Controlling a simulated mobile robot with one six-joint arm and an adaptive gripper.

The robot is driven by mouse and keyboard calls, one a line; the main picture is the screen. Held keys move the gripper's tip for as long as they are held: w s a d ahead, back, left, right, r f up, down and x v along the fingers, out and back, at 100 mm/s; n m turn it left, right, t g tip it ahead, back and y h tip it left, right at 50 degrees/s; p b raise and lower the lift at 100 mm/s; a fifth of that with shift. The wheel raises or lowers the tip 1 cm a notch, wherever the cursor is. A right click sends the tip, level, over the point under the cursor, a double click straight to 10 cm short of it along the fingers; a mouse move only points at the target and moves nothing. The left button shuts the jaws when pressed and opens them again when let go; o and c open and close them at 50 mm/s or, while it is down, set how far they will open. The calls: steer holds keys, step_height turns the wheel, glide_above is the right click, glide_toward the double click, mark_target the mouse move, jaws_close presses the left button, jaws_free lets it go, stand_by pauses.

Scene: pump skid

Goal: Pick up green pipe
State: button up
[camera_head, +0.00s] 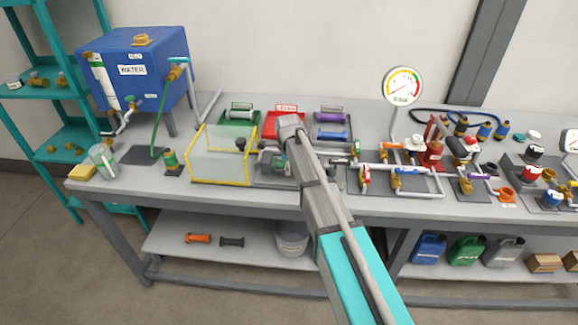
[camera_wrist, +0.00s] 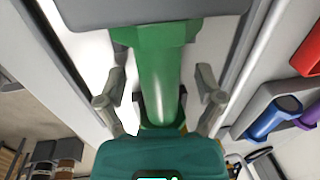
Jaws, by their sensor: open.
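The green pipe (camera_wrist: 160,72) fills the middle of the wrist view, with a wider, faceted green end toward the top. My gripper (camera_wrist: 160,88) is open, with one grey finger on each side of the pipe. Gaps show between the fingers and the pipe, so it is not clamped. The pipe's lower end is hidden behind a teal body at the bottom of the view. In the head view my arm reaches over the bench and hides most of the gripper area.
A red (camera_wrist: 308,55), a blue (camera_wrist: 272,118) and a purple pipe lie at the right in the wrist view. In the head view, a yellow-edged clear bin (camera_head: 221,184) stands left of my arm, a piping assembly (camera_head: 405,181) right, and a blue water tank (camera_head: 135,70) at back left.

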jaws_close()
stand_by(0.4)
steer(key=shift+r, duration=0.1)
step_height(320, 180, up, 2)
steer(key=p, duration=0.2)
steer(key=shift+r+p, duration=0.25)
steer(key=shift+p, duration=0.15)
steer(key=s+d+r+p, duration=0.6)
steer(key=s+r+p, duration=0.4)
steer(key=s, duration=0.2)
steer(key=shift+s+r, duration=0.15)
steer(key=shift+s, duration=0.2)
stand_by(0.6)
